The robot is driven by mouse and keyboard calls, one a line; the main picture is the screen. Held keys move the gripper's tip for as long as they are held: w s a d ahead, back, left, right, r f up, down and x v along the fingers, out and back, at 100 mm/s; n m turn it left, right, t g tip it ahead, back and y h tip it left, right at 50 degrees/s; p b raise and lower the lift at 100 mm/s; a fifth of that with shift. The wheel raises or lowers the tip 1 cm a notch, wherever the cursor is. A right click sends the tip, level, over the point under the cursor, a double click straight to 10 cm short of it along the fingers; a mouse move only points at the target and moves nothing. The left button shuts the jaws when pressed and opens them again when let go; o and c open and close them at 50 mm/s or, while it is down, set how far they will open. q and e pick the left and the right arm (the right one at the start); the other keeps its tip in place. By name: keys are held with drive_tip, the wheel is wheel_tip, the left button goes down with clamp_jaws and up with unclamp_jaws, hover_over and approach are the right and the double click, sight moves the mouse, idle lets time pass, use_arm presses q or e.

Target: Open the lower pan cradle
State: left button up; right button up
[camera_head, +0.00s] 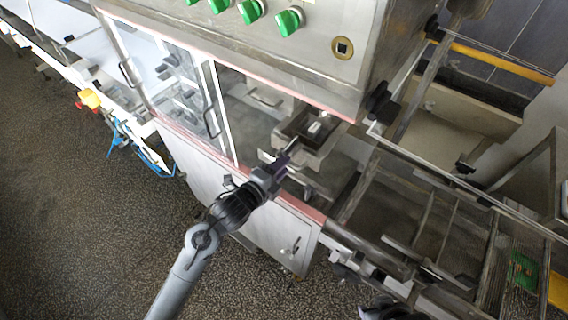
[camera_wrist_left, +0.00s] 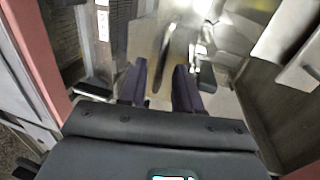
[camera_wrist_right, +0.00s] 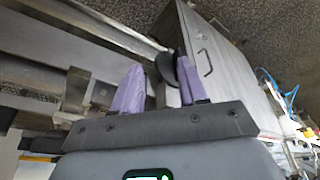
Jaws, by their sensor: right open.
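The pan cradle looks like a metal frame (camera_head: 318,158) in the machine's opening, with a dark-bottomed pan (camera_head: 322,129) holding a small white block; I cannot clearly tell its lower part from the rest. My left gripper (camera_head: 284,160) is at its front left edge. In the left wrist view its purple fingers (camera_wrist_left: 160,84) stand apart, with a thin metal bar (camera_wrist_left: 163,50) beyond the gap; contact is unclear. My right gripper (camera_wrist_right: 158,80) is open, with a dark curved part (camera_wrist_right: 182,72) behind its fingers. In the head view it is barely visible at the bottom edge.
A glazed door (camera_head: 185,92) with a handle is left of the opening. The control panel (camera_head: 270,45) with green knobs overhangs it. A white cabinet (camera_head: 255,225) lies below. A metal rail frame (camera_head: 425,215) extends right. Speckled floor (camera_head: 80,230) is free at the left.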

use_arm(q)
drive_tip(key=shift+x, duration=0.75)
clamp_jaws()
idle(1.0)
